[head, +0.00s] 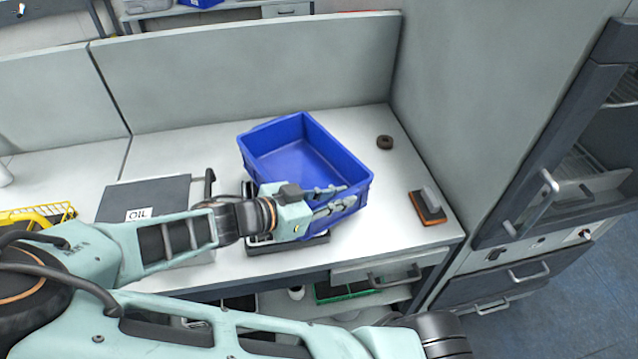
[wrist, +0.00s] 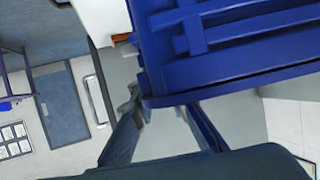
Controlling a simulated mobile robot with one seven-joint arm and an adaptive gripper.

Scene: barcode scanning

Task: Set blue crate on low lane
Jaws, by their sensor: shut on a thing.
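The blue crate (head: 300,152) is open-topped and looks empty. In the head view it is over the white worktop, with its near side above a dark flat device (head: 290,246). I cannot tell whether the crate rests on the top or hangs just above it. My gripper (head: 342,200) is shut on the crate's near wall. In the wrist view the crate's ribbed side (wrist: 235,60) fills the upper right, and my gripper's fingers (wrist: 165,115) are at its lower edge. Part of the near wall is hidden behind my gripper. I cannot identify the low lane for certain.
A brown ring (head: 384,142) and an orange-based brush (head: 428,206) lie right of the crate. Below the worktop, a shelf holds a green tray (head: 345,291). A grey partition (head: 250,70) stands behind.

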